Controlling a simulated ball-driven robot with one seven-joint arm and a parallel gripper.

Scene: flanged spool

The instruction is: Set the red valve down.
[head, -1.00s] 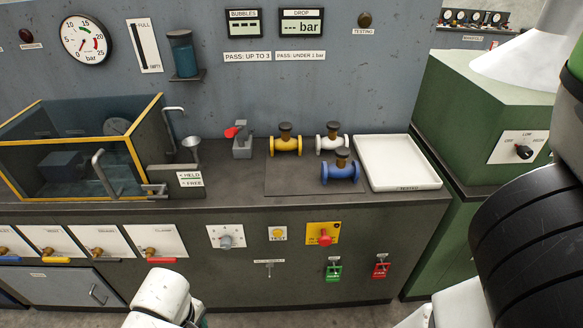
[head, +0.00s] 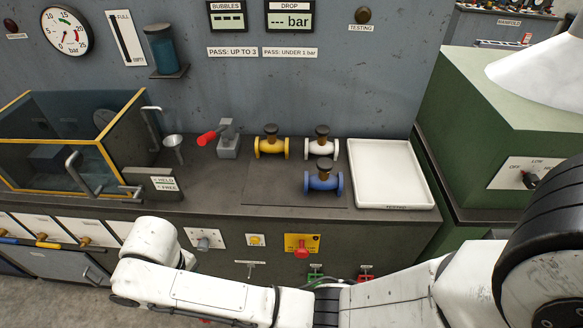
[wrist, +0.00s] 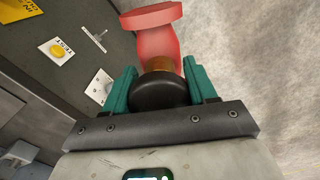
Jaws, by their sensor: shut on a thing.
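The red valve (wrist: 157,40) shows in the wrist view, with a red flanged body, a brass-coloured neck and a dark round knob (wrist: 159,92). My gripper (wrist: 158,72) has its two teal fingers shut on the knob, one on each side. The valve's body sticks out beyond the fingertips, off the bench's front, with the floor beneath part of the view. In the head view my arm hides the gripper and most or all of the valve.
Yellow (head: 271,146), white (head: 322,148) and blue (head: 323,181) valves stand on the dark bench (head: 235,185). A white tray (head: 428,200) is to their right and looks empty. A grey clamp with a red handle (head: 207,137) is left of them.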

